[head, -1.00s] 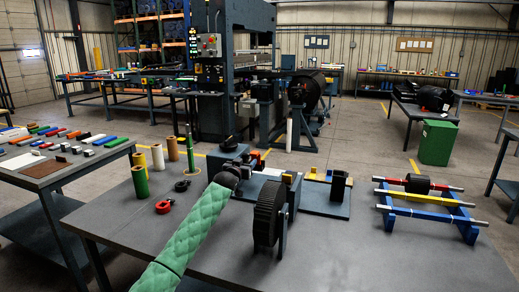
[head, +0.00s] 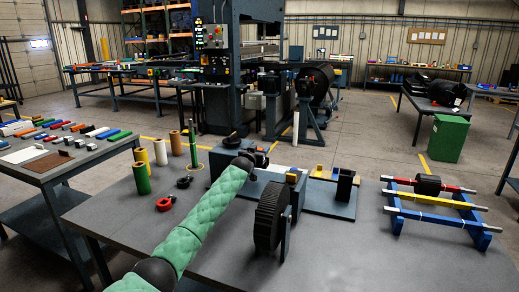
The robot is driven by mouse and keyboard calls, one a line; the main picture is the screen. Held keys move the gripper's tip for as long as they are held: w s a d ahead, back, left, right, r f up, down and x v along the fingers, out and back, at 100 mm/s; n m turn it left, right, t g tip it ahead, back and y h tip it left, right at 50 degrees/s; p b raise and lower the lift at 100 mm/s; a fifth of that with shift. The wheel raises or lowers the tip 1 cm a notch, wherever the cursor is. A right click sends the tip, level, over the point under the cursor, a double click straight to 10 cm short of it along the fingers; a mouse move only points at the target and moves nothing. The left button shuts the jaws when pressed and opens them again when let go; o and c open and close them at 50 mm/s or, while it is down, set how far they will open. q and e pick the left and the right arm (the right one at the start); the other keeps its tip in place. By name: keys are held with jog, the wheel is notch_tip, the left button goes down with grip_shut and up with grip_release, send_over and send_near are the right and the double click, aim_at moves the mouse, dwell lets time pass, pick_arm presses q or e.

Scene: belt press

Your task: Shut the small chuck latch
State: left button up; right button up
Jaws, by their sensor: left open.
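A blue-grey bench fixture (head: 222,160) stands at the middle of the table, with a black knob (head: 232,141) on top. My left arm, in a green padded sleeve, reaches over the table from the lower left. My left gripper (head: 260,157) is at the fixture, just right of the knob; it is open, small and dark here. Whether it touches anything cannot be told. The small chuck latch cannot be picked out; the arm and gripper cover part of the fixture. A black ribbed wheel (head: 270,214) stands in front of the fixture. My right gripper is out of view.
A red clamp ring (head: 165,204), a black ring (head: 184,182) and upright tubes (head: 142,178) stand left of the arm. A blue rack with rollers (head: 440,222) is at the right. The grey table (head: 350,255) is bare at its front.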

pick_arm(q)
jog(key=shift+w+d+f, duration=0.1)
jog(key=shift+w, duration=0.35)
